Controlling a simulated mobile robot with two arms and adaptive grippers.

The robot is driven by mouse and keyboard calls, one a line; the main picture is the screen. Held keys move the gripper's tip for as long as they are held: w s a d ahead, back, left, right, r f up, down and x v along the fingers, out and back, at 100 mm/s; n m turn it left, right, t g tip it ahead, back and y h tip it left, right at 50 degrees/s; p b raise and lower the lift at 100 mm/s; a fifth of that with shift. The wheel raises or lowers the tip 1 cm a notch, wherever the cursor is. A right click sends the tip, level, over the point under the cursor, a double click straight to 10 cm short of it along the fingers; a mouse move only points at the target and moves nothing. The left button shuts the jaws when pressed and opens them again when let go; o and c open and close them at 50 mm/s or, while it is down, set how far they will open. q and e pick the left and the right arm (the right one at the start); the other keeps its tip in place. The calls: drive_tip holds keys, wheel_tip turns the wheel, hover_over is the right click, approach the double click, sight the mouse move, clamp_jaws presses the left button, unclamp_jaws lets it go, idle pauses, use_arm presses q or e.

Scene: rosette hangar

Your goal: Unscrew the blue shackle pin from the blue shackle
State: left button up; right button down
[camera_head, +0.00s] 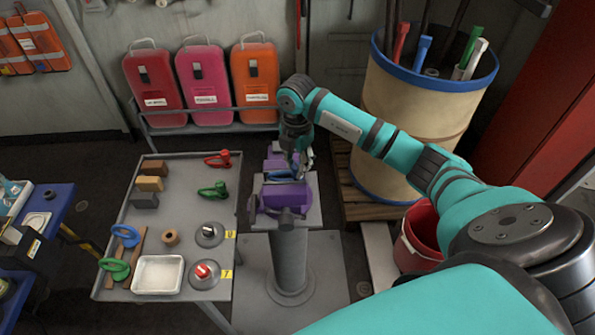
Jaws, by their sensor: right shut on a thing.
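A purple vise (288,196) stands on a grey pedestal right of the grey table. The blue shackle (279,177) lies between its jaws, small and partly hidden. My right gripper (303,168) reaches down from above at the right side of the vise. It is shut at the shackle's right end, where the blue shackle pin is; the fingers hide the pin, and I cannot see its thread or how far it sits in the shackle. My left gripper is not in view.
The grey table (183,228) holds a red shackle (218,158), a green shackle (213,190), several blocks, a white tray (158,274) and two round weighted stands. A barrel (420,120) and a red bucket (420,236) stand on the right.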

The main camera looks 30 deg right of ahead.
drive_tip(key=shift+f+n+b, duration=0.1)
drive_tip(key=shift+n+b, duration=0.35)
drive_tip(key=shift+n, duration=0.25)
drive_tip(key=n+b, duration=0.1)
drive_tip(key=n, duration=0.2)
drive_tip(key=shift+w+d+n+b, duration=0.1)
drive_tip(key=shift+n+b, duration=0.2)
drive_tip(key=shift+b, duration=0.1)
drive_tip(key=n+b, duration=0.1)
drive_tip(key=n, duration=0.2)
drive_tip(key=shift+n, duration=0.9)
drive_tip(key=shift+b, duration=0.3)
